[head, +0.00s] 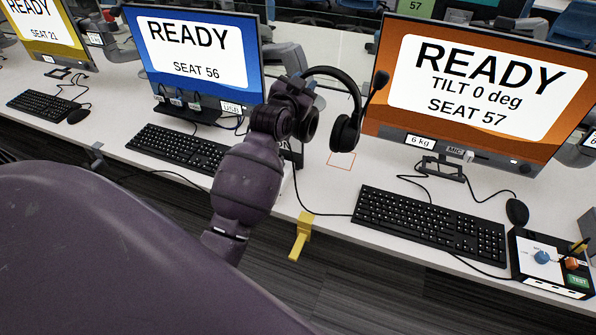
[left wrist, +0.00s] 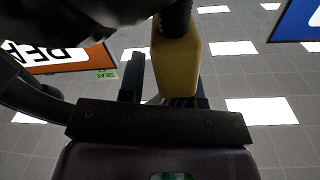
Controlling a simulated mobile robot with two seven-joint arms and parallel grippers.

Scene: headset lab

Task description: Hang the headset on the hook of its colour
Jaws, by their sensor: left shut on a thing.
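The headset (head: 354,90) is black in the head view, with a curved headband, an ear cup and a mic boom at the right. My left gripper (head: 303,84) is shut on it at the band's left end and holds it above the desk, between two monitors. In the left wrist view, a yellow part (left wrist: 177,65) sits between my left gripper's fingers (left wrist: 164,88). A yellow hook (head: 300,237) is on the desk's front edge, below and in front of the gripper. A grey hook (head: 96,155) is on the edge further left. My right gripper is not in view.
An orange monitor (head: 478,82) stands at the right and a blue monitor (head: 197,55) at the left. Keyboards (head: 430,225) and (head: 180,150) lie before them. A control box (head: 548,262) stands far right. An orange square outline (head: 342,160) marks bare desk.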

